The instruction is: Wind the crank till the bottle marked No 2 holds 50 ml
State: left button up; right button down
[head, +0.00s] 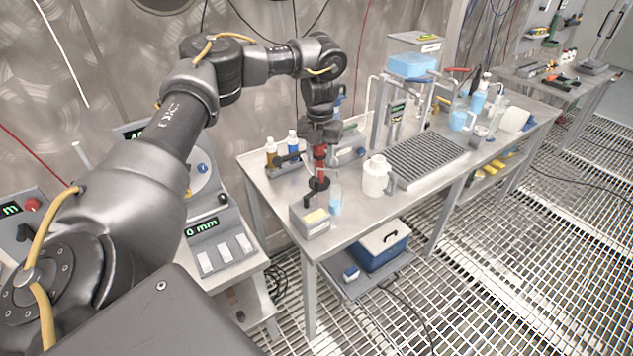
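My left arm reaches from the left over the steel bench, and its gripper (319,150) points down above a small grey box (310,221) at the bench's near left corner. A red upright part shows at the gripper's tip, directly above a dark crank-like piece (318,185) on the box. The fingers are too small to show whether they are closed on it. A small clear bottle (335,199) stands right beside the box, with blue in its lower part. No marking or millilitre scale on it is readable. My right gripper is out of view.
Behind the box are a brown bottle (271,152) and a blue bottle (293,141) in a holder. A white jug (376,176) and a grey ribbed tray (428,157) stand to the right. A blue cooler box (381,245) sits on the low shelf.

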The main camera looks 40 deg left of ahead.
aim_at(319, 182)
pick_arm(q)
jog(key=shift+s+a+r, duration=0.1)
jog(key=shift+a, duration=0.4)
notch_tip(319, 182, down, 8)
jog(key=shift+f+p, duration=0.15)
jog(key=shift+p, duration=0.75)
jog(key=shift+f, duration=0.9)
grip_shut()
jog(key=shift+d+r+m+p, duration=0.15)
jog(key=shift+d+m+p, duration=0.2)
jog(key=shift+m+p, duration=0.25)
jog(key=shift+d+m, duration=0.15)
jog(key=shift+m, duration=0.35)
